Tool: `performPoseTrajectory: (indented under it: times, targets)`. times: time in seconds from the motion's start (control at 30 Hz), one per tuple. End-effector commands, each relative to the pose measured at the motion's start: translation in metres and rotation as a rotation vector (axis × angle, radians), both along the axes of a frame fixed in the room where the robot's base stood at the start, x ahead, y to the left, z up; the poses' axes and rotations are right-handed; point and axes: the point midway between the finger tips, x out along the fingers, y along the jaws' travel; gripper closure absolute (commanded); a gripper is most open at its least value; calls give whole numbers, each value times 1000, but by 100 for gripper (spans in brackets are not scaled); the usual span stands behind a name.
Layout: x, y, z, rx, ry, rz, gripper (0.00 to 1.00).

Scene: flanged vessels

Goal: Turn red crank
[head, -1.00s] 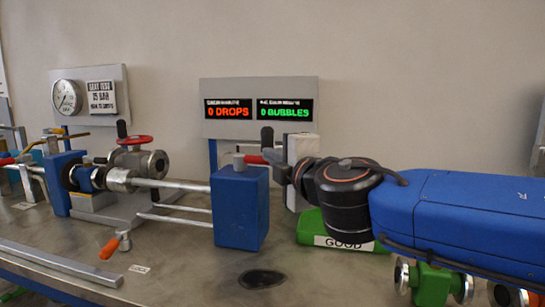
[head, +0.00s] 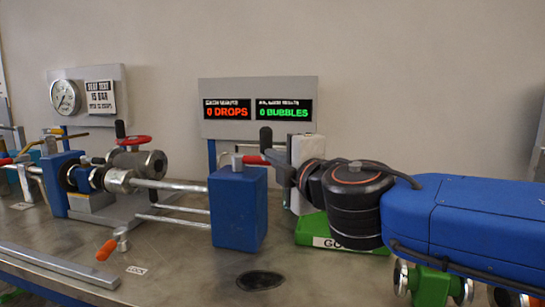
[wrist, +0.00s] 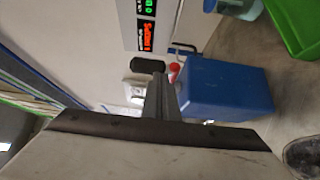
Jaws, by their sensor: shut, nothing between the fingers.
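The red crank part (head: 254,160) is a short red bar beside the top of the blue block (head: 237,210), with a black upright knob (head: 266,138) close by. In the wrist view the red part (wrist: 174,72) and the black knob (wrist: 148,66) lie just beyond my fingertips. My gripper (wrist: 163,90) is shut and empty, with its narrow grey fingers beside the blue block. In the head view my gripper (head: 280,163) is close to the red part, partly hidden by my wrist. I cannot tell whether they touch.
An orange-handled crank (head: 107,249) is at the front left. A display panel (head: 258,108) reads 0 drops and 0 bubbles. A green bin (head: 318,229) stands behind my wrist. The bench front is mostly clear.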

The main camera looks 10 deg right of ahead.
Motion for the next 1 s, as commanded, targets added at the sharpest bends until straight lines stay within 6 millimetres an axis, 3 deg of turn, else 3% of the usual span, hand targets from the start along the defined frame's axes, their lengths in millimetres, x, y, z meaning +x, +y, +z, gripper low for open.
performPoseTrajectory:
  times: [0.3,0.5,1.0]
  targets:
    - [-46,-15,0,1,-1,4,100]
    - [-66,-21,0,0,-1,3,100]
    - [-97,-32,-1,0,0,1,100]
